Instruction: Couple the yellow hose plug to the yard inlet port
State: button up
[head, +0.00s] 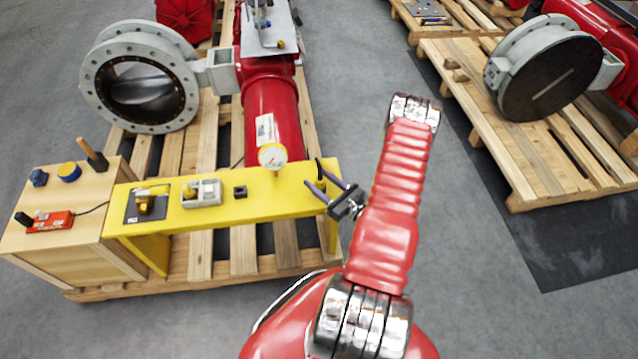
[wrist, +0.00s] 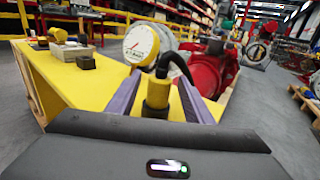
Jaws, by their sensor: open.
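The yellow hose plug (wrist: 157,90) stands upright in a dark socket (wrist: 155,110) at the right end of the yellow bench (head: 222,209). It has a black top, and a black hose curves from it to the right. My gripper (head: 313,171) is open at that bench end. In the wrist view my gripper (wrist: 159,79) has one purple-grey finger on each side of the plug, with gaps showing. A small dark square block (head: 240,191) sits farther left on the bench. I cannot tell for certain whether it is the yard inlet port.
A pressure gauge (head: 272,157) stands at the bench's back edge, close to my gripper. A grey box (head: 202,193) and a yellow valve (head: 145,204) on a black plate lie left. A wooden box (head: 62,215) adjoins the bench. Red pipework (head: 272,105) is behind.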

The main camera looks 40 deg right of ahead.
aim_at(317, 178)
jog(key=shift+w+a, duration=0.1)
jog(key=shift+w, duration=1.6)
jog(key=shift+c, duration=0.4)
grip_shut()
jog(key=shift+r, duration=0.25)
notch_tip(317, 178, up, 10)
jog(key=shift+f, duration=0.15)
